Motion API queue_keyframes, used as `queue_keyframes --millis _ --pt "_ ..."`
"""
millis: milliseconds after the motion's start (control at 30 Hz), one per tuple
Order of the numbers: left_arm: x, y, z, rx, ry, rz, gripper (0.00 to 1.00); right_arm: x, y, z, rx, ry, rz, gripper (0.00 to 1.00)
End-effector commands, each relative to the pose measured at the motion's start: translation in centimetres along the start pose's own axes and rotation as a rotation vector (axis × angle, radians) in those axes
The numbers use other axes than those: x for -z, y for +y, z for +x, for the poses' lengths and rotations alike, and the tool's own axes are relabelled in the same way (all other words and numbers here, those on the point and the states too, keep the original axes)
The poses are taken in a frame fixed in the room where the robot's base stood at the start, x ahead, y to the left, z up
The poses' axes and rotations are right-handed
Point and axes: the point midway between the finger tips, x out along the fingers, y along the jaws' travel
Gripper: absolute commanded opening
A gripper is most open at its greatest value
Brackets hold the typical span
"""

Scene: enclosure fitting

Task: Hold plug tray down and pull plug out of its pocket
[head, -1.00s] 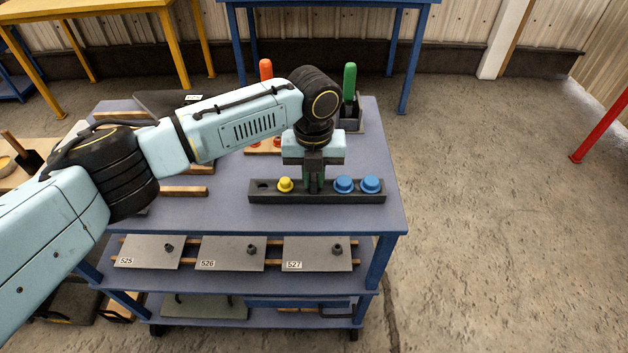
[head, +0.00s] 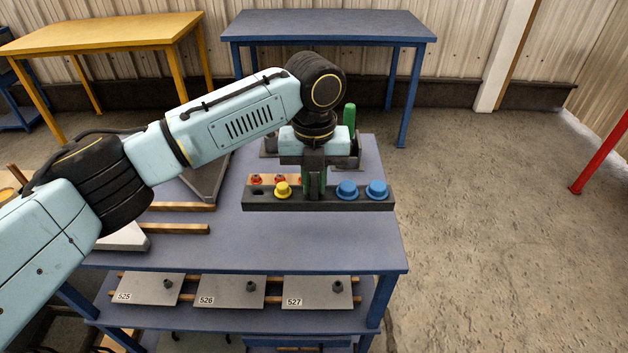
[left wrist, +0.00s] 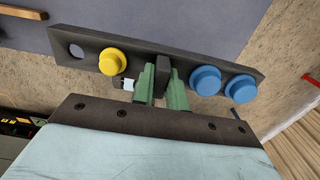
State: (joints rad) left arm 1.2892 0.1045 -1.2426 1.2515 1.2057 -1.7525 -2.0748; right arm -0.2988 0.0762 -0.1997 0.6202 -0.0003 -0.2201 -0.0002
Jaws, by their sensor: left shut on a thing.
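The plug tray (head: 330,205) is a long dark bar. From the left it has an empty pocket (head: 257,192), a yellow plug (head: 282,189), an upright dark block (left wrist: 164,75) and two blue plugs (head: 346,189) (head: 377,189), all seated. My left gripper (head: 314,190) points down at the tray's middle, its green fingers shut on the dark block between the yellow plug (left wrist: 112,62) and the blue ones. The tray looks raised above the cart top, its right end reaching past the cart's edge in the picture. My right gripper is out of view.
The blue-grey cart top (head: 300,240) is clear in front of the tray. Red plugs (head: 256,179) sit in a wooden strip behind it. A green handle (head: 349,115) stands behind my gripper. Numbered plates, including 527 (head: 318,290), lie on the shelf below.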

Motion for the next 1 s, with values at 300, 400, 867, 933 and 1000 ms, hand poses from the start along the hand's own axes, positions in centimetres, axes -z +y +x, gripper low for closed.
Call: queue_keyframes --millis 300,400,867,933,1000 --pt "0.0 0.0 1.6 0.0 0.001 0.0 0.0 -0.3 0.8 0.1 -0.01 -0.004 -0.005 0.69" --pt "0.0 0.0 2.1 0.0 0.002 0.0 0.0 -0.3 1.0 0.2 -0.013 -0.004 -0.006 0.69" --pt "0.0 0.0 4.4 0.0 0.002 0.0 0.0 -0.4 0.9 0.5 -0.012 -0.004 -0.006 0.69" --pt "0.1 0.0 4.8 0.0 0.002 0.0 0.0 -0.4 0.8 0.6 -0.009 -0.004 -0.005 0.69" --pt "0.1 0.0 5.2 0.0 0.001 0.0 0.0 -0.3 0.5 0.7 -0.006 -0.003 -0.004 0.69"
